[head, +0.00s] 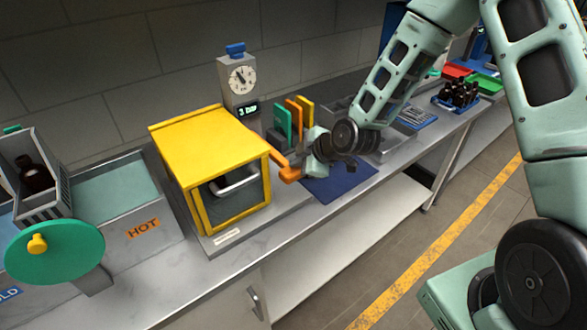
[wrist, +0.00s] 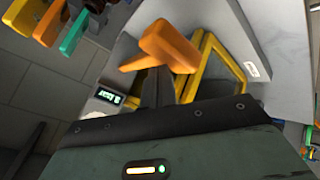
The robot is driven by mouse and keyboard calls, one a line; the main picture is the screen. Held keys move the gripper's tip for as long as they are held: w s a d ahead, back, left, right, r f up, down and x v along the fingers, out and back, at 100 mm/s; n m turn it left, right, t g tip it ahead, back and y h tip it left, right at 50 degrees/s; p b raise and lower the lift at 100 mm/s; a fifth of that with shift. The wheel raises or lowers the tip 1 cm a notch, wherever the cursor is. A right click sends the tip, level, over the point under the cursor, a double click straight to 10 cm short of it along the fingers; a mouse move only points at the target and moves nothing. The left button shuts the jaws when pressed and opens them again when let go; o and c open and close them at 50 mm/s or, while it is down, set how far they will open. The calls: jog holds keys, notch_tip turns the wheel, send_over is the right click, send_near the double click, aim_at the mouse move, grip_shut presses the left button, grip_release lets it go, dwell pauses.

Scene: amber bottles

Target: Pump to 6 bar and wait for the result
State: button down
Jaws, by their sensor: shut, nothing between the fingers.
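A yellow-framed chamber (head: 205,140) with a dark window and a grey door handle (head: 235,183) stands on the bench; its door looks closed. Behind it a dial gauge (head: 242,80) has a blue top, and the green display (head: 248,110) below it reads 3 bar. An orange pump lever (head: 286,170) sticks out at the chamber's right side; it also shows in the wrist view (wrist: 168,45). My gripper (head: 305,172) is at the lever's end. In the wrist view its dark fingers (wrist: 157,85) are together and empty, just below the lever; I cannot tell whether they touch it.
At left are a grey basket (head: 62,185) with a dark bottle (head: 36,178), a HOT bath (head: 145,228) and a green wheel (head: 55,253) with a yellow knob. Colored upright plates (head: 293,112) stand behind my gripper. A blue mat (head: 340,182) lies clear. Dark bottles (head: 460,92) stand far right.

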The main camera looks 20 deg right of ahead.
aim_at(297, 176)
jog(key=shift+f+b, duration=2.4)
jog(key=shift+f, duration=0.3)
dwell(1.9)
jog(key=shift+r, duration=0.1)
dwell(0.5)
jog(key=shift+r+p, duration=1.85)
jog(key=shift+r, duration=1.25)
jog(key=shift+r+p, duration=1.6)
jog(key=shift+r, duration=0.9)
